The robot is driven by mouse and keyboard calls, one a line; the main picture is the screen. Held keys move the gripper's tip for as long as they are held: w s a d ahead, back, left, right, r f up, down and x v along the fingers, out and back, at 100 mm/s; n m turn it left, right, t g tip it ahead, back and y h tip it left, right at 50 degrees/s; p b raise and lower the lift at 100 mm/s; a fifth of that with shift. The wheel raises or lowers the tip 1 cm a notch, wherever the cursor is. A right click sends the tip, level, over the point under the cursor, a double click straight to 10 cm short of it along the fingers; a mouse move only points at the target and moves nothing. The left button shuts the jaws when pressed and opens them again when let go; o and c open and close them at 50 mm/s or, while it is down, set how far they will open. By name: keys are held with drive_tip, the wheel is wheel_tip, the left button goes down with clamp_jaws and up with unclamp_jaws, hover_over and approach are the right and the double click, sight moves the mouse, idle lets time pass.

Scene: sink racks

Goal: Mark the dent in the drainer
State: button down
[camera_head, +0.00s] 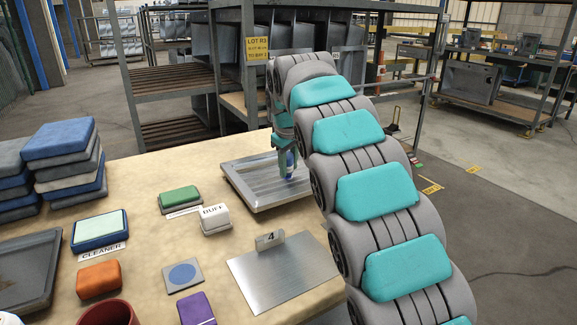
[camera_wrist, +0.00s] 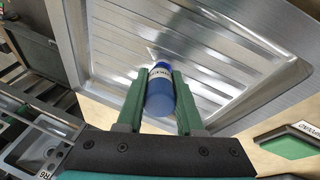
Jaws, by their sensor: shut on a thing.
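The drainer (camera_head: 246,183), a grey metal tray with ridges, lies on the table's far side; it fills much of the wrist view (camera_wrist: 225,75). My gripper (camera_head: 287,165) is over its right part. In the wrist view my gripper (camera_wrist: 160,88) is shut on a blue marker (camera_wrist: 160,98) with a pale labelled band. The marker points down toward the ridged surface. I cannot tell whether its tip touches. A small pale patch shows on the drainer just beyond the marker; I cannot make out a clear dent or mark there.
Near the drainer lie a green block (camera_head: 180,198), a white block labelled BUFF (camera_head: 214,217) and a metal plate (camera_head: 283,272) with a tag 4. A blue pad (camera_head: 100,229), an orange block (camera_head: 99,279) and stacked pads (camera_head: 62,160) are at left. A rack (camera_head: 172,82) stands behind.

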sight(288, 153)
wheel_tip(288, 153, up, 2)
drive_tip(key=shift+r+p, duration=0.15)
drive_tip(key=shift+p, duration=0.25)
drive_tip(key=shift+w+r, duration=0.1)
drive_tip(key=shift+r, duration=2.1)
